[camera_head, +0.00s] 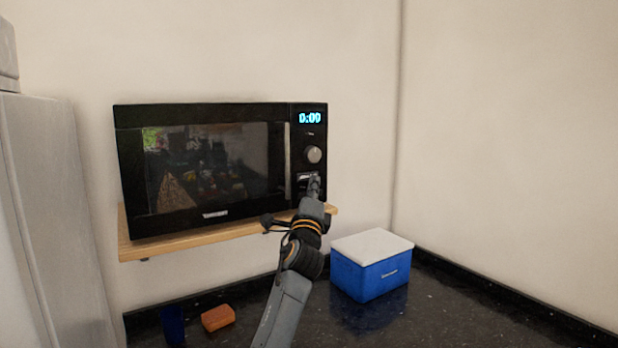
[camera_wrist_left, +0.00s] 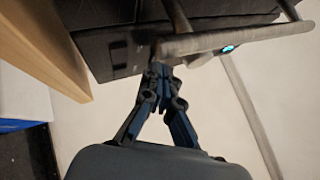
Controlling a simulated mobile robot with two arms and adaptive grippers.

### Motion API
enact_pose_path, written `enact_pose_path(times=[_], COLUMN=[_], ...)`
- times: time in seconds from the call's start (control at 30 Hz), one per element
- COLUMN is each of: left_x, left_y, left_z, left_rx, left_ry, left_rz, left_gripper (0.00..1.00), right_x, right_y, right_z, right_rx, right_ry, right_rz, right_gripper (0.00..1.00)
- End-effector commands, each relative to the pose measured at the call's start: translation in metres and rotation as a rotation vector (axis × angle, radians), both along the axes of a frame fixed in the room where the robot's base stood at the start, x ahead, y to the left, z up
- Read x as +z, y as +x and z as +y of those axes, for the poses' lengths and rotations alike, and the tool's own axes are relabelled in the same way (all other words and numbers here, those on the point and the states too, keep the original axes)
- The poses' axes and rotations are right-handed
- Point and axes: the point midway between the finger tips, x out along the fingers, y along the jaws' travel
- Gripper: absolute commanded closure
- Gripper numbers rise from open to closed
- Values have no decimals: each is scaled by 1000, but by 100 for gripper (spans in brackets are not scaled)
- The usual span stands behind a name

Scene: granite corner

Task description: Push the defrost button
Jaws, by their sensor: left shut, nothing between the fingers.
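The black microwave (camera_head: 215,165) stands on a wooden shelf, with its door shut and its display (camera_head: 310,118) reading 0:00. A round grey knob (camera_head: 314,154) sits below the display. A light-marked button area (camera_head: 307,176) is under the knob, partly covered by my gripper; I cannot read which button is defrost. My left gripper (camera_head: 315,182) is shut and empty, its tips at the lower control panel. In the left wrist view the closed fingertips (camera_wrist_left: 157,70) are close to the dark microwave front (camera_wrist_left: 110,40); I cannot tell whether they touch. My right gripper is not in view.
The wooden shelf (camera_head: 180,243) runs beneath the microwave. A blue cooler with a white lid (camera_head: 371,245) stands on the dark counter, right of my arm. An orange block (camera_head: 218,318) lies left of it. The microwave's door handle (camera_wrist_left: 200,40) is beside the fingertips.

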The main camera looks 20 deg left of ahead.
Motion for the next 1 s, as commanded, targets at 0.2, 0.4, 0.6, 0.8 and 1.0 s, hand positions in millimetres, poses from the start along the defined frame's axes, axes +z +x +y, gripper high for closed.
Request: enact_pose_path(times=[0.2,0.4,0.6,0.8,1.0], left_x=[0,0,0,0,1], left_y=[0,1,5,5,4], left_z=[0,2,7,7,6], left_rx=[0,0,0,0,0], left_ry=[0,0,1,0,0], left_rz=[0,0,0,1,0], left_gripper=[100,100,100,100,100], right_x=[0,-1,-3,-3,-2], right_y=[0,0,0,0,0], right_z=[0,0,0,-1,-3], right_rx=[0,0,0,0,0], right_ry=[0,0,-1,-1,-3], right_rz=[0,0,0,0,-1], right_gripper=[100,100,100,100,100])
